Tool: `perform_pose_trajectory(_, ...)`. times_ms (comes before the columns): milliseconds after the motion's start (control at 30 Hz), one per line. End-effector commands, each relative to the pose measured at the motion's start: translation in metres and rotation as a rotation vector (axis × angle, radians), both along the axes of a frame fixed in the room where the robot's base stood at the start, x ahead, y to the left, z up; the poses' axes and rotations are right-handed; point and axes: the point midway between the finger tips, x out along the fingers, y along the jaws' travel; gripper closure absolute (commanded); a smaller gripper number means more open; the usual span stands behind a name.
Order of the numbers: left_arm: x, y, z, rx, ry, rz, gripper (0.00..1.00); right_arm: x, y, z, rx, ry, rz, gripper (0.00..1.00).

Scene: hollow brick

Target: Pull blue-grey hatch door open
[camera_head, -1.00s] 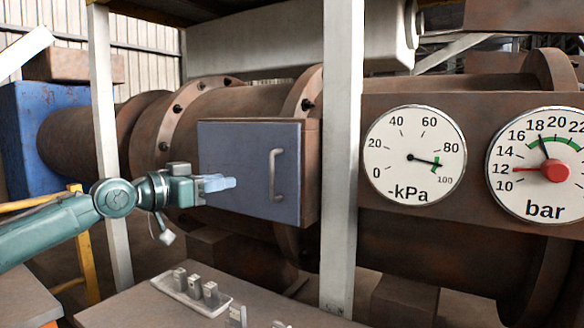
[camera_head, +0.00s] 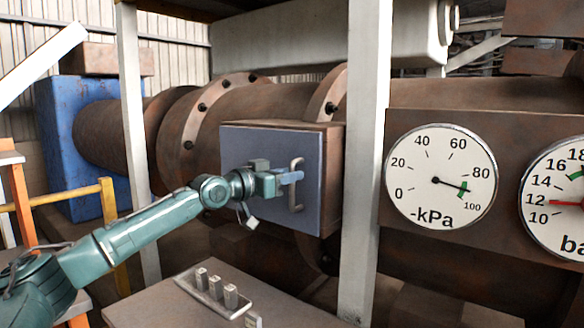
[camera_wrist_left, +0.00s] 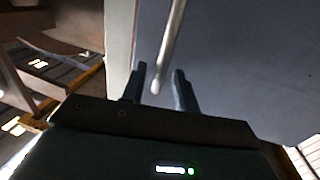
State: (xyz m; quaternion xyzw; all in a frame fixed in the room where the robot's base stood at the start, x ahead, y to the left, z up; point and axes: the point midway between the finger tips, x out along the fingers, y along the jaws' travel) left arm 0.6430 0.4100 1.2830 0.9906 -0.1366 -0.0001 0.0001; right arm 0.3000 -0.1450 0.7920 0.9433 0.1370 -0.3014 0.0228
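The blue-grey hatch door (camera_head: 242,146) is on the front of a rusty brown box and looks closed. Its pale vertical bar handle (camera_head: 298,203) is near the door's right side. My left gripper (camera_head: 291,177) is in front of the door at the handle's upper half and partly covers it. In the left wrist view, the two dark fingertips of the left gripper (camera_wrist_left: 158,80) are apart. The handle (camera_wrist_left: 170,45) runs down into the space between them, and no clear contact shows. The door (camera_wrist_left: 240,60) fills the right of that view. My right gripper is not in view.
A white post (camera_head: 365,150) stands just right of the hatch box, and another white post (camera_head: 134,130) stands to the left. A kPa gauge (camera_head: 441,205) and a bar gauge (camera_head: 565,225) are on the right. A table (camera_head: 150,305) with a small tray (camera_head: 190,290) is below.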

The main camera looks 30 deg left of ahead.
Motion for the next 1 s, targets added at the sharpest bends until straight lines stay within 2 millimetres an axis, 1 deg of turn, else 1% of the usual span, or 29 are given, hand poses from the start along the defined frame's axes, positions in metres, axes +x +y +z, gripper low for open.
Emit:
perform_pose_trajectory(33, 0.006, -0.002, 0.002, -0.003, 0.000, -0.001, 0.70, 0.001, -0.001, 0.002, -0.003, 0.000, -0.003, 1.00)
perform_pose_trajectory(167, 0.014, -0.004, 0.001, -0.001, -0.001, 0.000, 0.70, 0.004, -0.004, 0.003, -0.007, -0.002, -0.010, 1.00)
perform_pose_trajectory(467, 0.016, -0.005, 0.000, 0.000, 0.000, 0.000, 0.70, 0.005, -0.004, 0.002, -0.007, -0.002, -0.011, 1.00)
perform_pose_trajectory(833, 0.016, -0.004, 0.000, 0.000, 0.000, 0.000, 0.99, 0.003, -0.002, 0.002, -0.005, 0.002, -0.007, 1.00)
perform_pose_trajectory(1000, 0.016, -0.004, 0.000, 0.000, 0.000, 0.001, 1.00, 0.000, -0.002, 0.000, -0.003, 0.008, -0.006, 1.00)
